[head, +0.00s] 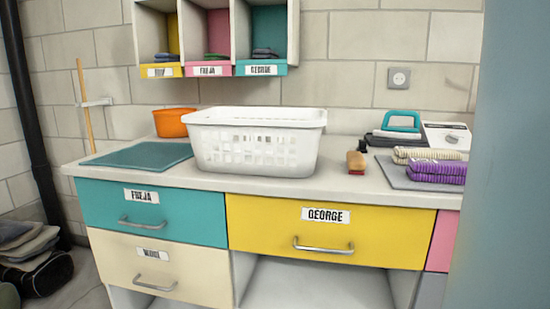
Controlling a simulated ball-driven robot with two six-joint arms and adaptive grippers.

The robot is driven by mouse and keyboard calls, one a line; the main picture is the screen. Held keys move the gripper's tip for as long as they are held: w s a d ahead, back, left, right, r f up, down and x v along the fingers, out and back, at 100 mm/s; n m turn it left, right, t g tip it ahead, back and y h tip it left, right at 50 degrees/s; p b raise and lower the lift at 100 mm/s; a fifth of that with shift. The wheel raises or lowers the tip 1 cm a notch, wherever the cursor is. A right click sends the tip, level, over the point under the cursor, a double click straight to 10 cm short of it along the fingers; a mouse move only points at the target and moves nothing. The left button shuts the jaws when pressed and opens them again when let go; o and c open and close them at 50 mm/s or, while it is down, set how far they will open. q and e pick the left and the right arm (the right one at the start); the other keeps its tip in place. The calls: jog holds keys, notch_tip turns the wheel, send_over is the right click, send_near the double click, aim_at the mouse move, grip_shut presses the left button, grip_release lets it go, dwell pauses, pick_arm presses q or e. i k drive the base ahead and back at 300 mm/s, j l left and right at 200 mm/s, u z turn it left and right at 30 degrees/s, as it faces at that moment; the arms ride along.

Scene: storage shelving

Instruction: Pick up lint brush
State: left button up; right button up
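A small brush with a wooden-brown body and a reddish lower edge, which looks like the lint brush (356,162), stands on the white countertop (335,185). It is right of the white laundry basket and left of the folded towels. Nothing covers it. Neither of my grippers shows in the head view.
A white basket (256,142), an orange bucket (175,122) and a teal mat (140,155) occupy the counter's left. Purple towels (437,171), a teal-handled iron (401,122) and a white box (447,136) crowd the right. A blue-grey panel (510,170) blocks the right edge.

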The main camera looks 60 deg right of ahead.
aim_at(356, 163)
jog(key=z, duration=2.35)
jog(key=i+l+u, duration=0.1)
jog(key=l, duration=0.3)
jog(key=i+l+u, duration=0.15)
jog(key=l, duration=0.2)
jog(key=i+l+u, duration=0.1)
jog(key=l, duration=0.3)
jog(key=i+l+u, duration=0.15)
jog(key=l, duration=0.25)
